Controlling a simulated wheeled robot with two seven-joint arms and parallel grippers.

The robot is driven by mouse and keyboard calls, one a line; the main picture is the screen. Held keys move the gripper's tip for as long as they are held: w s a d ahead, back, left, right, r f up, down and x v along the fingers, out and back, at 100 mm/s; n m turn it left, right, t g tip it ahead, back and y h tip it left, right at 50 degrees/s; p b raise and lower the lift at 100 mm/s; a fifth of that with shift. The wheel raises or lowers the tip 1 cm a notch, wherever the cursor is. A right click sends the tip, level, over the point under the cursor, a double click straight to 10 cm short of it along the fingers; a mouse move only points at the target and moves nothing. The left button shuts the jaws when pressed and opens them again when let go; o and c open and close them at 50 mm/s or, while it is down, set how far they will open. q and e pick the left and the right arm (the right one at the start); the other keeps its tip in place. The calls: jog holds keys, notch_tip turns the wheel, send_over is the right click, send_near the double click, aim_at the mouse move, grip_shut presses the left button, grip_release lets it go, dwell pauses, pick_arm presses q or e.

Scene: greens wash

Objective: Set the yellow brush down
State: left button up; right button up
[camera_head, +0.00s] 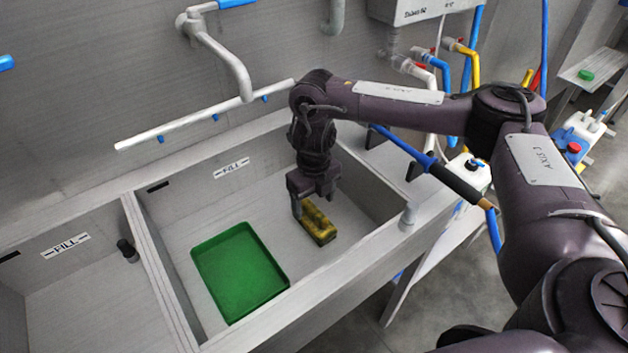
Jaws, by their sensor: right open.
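The yellow brush (319,223) is a dark-marked yellow block in the right part of the grey sink basin. It appears to rest on the basin floor, to the right of the green tray. My right gripper (311,205) reaches down into the basin from above, with its fingers at the far left end of the brush. The gripper is open; whether a finger touches the brush I cannot tell. My left gripper is out of view.
A green tray (240,273) lies on the basin floor. The basin's walls and front rim (345,268) surround both. A second basin (85,300) is at left. A faucet (230,62) and white rail (205,114) are behind. A blue-and-black handled tool (452,180) lies at right.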

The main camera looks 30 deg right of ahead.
aim_at(314, 209)
notch_tip(314, 209, up, 6)
jog(key=shift+f+p, duration=0.2)
jog(key=shift+p, duration=0.35)
